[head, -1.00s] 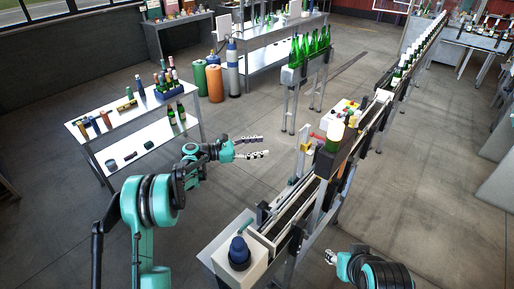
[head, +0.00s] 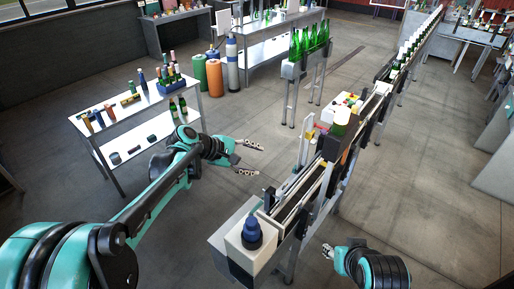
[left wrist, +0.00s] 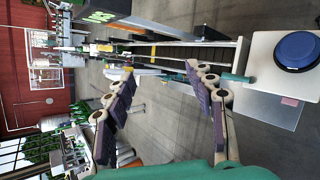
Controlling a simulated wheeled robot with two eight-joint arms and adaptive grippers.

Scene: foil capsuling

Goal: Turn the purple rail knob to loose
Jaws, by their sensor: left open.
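I cannot make out a purple rail knob in either view. The conveyor (head: 292,216) with its side rails runs from the lower middle towards the back right in the head view. It also shows in the left wrist view (left wrist: 185,55). A small teal rod (left wrist: 236,77) sticks out beside its near end there. My left gripper (head: 259,158) is open and empty, in the air left of the conveyor and apart from it. Its spread fingers show in the left wrist view (left wrist: 160,72). My right gripper (head: 327,251) is small, right of the conveyor; its jaws are unclear.
A blue dome (head: 252,232) sits on the white box at the conveyor's near end. A white table (head: 165,118) with bottles stands left. Green bottles (head: 308,40) stand on a raised stand behind. Floor between the left table and conveyor is clear.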

